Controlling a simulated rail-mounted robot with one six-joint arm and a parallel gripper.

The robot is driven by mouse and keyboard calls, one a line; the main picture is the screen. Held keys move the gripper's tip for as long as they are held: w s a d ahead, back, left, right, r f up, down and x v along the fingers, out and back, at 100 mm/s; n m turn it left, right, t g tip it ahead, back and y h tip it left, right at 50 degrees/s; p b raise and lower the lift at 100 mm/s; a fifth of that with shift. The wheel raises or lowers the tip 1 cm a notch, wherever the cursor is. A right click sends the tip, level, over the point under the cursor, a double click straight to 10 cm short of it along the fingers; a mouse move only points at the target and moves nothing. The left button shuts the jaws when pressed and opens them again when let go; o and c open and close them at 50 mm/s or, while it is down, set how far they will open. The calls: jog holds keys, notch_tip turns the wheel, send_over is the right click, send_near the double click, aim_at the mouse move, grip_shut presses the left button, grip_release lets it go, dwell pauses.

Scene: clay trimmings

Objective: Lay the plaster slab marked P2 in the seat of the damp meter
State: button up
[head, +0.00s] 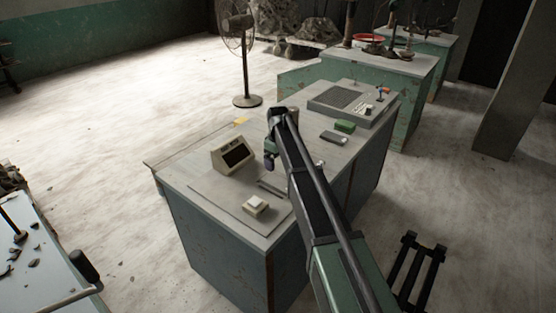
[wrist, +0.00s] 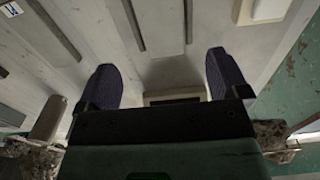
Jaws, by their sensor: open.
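My gripper (head: 269,162) hangs over the near part of the bench, just right of a cream device with a dark screen (head: 233,156). In the wrist view its two dark fingers (wrist: 162,80) stand apart with nothing between them; part of a cream-edged housing (wrist: 175,97) shows beyond, low between the fingers. A small cream box with a white top (head: 255,206) sits at the bench's near end; a white-topped block (wrist: 268,10) shows at the wrist view's upper right. I cannot read P2 anywhere, nor tell which device is the damp meter.
Thin grey bars (head: 272,187) lie near the gripper. Further back on the bench (head: 190,170) are a dark grey block (head: 333,138), a green block (head: 345,126) and a flat panelled instrument (head: 338,98). A fan (head: 246,60) stands behind. A blue table (head: 45,260) is at left.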

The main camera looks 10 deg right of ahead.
jog(key=s+r+m, duration=0.2)
jog(key=s+m, duration=0.6)
jog(key=s, duration=2.9)
